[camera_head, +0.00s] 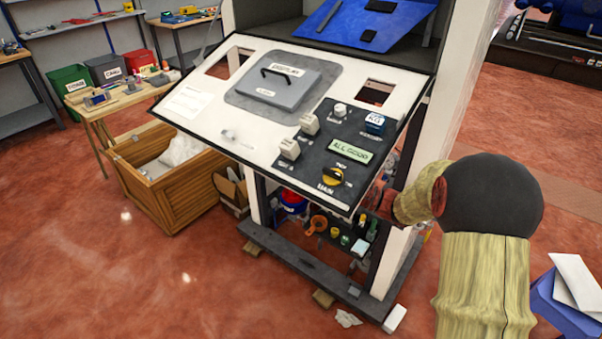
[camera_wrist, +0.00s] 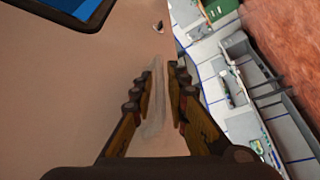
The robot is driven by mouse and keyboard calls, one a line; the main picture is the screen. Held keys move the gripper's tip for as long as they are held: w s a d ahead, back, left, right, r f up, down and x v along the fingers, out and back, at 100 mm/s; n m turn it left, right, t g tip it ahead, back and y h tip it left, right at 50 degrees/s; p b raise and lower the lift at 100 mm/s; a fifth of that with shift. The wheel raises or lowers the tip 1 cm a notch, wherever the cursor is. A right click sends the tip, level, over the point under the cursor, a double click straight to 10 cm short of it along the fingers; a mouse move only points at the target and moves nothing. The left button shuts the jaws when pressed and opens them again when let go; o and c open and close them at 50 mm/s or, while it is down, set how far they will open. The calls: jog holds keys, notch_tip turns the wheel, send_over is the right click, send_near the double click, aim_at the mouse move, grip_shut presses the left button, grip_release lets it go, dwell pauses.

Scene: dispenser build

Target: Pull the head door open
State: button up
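A tilted white front panel (camera_head: 210,105) stands on the dispenser's frame. It carries a grey hatch (camera_head: 283,85) with a black handle, lying flat in it. I cannot tell which part is the head door. My arm reaches from the right to the panel's lower right edge, where my gripper is mostly hidden in the head view. In the wrist view my gripper (camera_wrist: 166,78) has its two fingers apart, with a gap between the tips. A pale beige surface (camera_wrist: 90,80) with a greyish streak lies before them, its edge close to the right finger. I cannot tell whether they touch it.
A dark control plate (camera_head: 325,150) with knobs and a green display is on the panel. A wooden crate (camera_head: 170,195) stands at left beside a workbench. Bottles and tools sit on a shelf under the panel. A blue box (camera_head: 565,305) is at lower right.

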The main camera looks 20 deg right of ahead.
jog(key=shift+w+a+r, duration=0.15)
jog(key=shift+w+a, duration=0.15)
jog(key=shift+a, duration=0.15)
jog(key=c, duration=0.4)
grip_shut()
